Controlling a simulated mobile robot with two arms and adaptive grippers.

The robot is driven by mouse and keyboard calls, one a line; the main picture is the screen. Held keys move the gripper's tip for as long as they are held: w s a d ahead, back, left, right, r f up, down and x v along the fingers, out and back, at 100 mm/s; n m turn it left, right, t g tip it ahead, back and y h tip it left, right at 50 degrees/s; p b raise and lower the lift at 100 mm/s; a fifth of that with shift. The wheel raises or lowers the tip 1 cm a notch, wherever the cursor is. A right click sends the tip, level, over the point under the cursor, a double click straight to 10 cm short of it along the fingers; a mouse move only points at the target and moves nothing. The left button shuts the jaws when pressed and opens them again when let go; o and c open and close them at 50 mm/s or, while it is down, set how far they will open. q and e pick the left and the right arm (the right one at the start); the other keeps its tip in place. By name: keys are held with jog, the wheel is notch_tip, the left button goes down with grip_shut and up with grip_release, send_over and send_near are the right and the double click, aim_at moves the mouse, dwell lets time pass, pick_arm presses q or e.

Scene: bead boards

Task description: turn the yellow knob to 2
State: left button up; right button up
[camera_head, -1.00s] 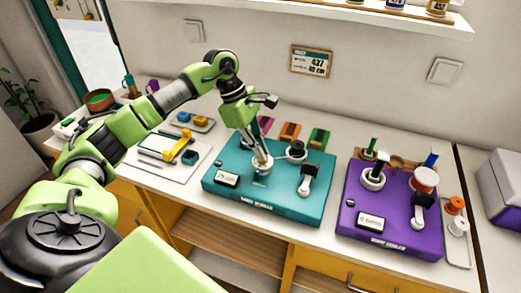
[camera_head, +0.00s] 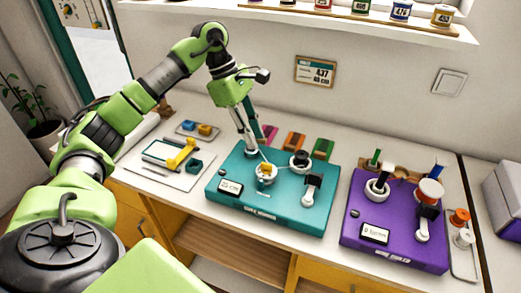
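A small yellow knob (camera_head: 266,168) sits in a round white dial (camera_head: 265,178) on the teal board (camera_head: 287,209). The numbers around the dial are too small to read. My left gripper (camera_head: 249,152) points down just behind and to the left of the knob, and appears apart from it. Its fingers are close together with nothing visible between them; how far they are open is unclear. A small display (camera_head: 229,187) lies on the board left of the dial. My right gripper is out of view.
The teal board also has a black knob (camera_head: 301,159) and a white-ended lever (camera_head: 311,188). A purple board (camera_head: 400,215) stands to the right. A white tray (camera_head: 190,181) with a yellow tool is at left. A shelf (camera_head: 290,17) hangs above.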

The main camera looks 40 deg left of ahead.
pick_arm(q)
jog(key=shift+v, duration=1.7)
